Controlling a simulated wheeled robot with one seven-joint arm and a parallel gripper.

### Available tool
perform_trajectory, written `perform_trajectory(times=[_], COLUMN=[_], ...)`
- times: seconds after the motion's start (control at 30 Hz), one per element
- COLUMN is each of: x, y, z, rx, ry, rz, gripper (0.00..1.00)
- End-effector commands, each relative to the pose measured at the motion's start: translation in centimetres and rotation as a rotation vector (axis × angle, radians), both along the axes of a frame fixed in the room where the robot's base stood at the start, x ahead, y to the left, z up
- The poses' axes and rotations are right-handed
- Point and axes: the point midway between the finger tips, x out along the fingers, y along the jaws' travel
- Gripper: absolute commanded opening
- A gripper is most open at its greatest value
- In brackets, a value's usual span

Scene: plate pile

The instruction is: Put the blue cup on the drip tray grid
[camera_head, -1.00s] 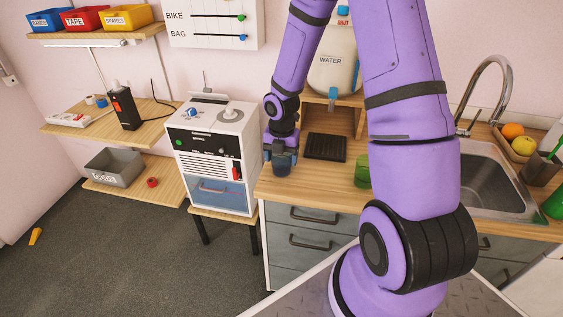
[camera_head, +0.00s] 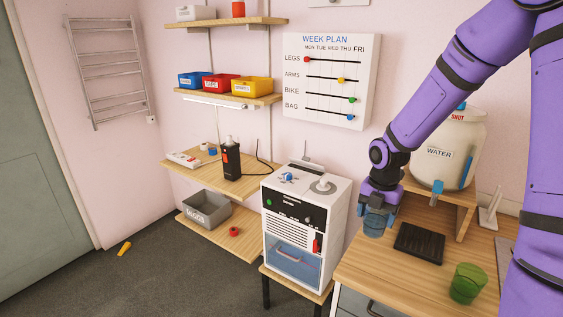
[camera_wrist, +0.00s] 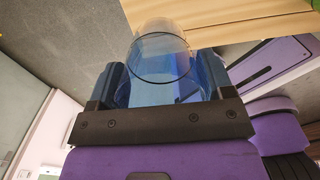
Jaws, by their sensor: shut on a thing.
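My gripper (camera_head: 378,211) is shut on the blue cup (camera_head: 374,226), a see-through blue cup held upright near the counter's left edge. In the wrist view the cup (camera_wrist: 160,62) sits between the two fingers. The drip tray grid (camera_head: 419,243) is a black ribbed rectangle on the wooden counter, just right of the cup and apart from it. Whether the cup's base touches the counter cannot be told.
A green cup (camera_head: 467,283) stands on the counter (camera_head: 400,285) right of the grid. A water dispenser (camera_head: 450,150) on a wooden stand is behind the grid. A white machine (camera_head: 303,225) stands to the left, beyond a gap.

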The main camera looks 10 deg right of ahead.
Motion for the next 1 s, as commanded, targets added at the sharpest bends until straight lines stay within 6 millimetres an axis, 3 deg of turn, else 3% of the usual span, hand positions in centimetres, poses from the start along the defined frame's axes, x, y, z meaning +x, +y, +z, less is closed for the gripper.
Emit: perform_trajectory(times=[0.27, 1.0], x=[1.1, 6.8], y=[0.4, 2.4], z=[-0.4, -2.9], rx=[0.005, 0.017], ry=[-0.001, 0.006], rz=[-0.159, -1.038], gripper=[0.51, 0.51])
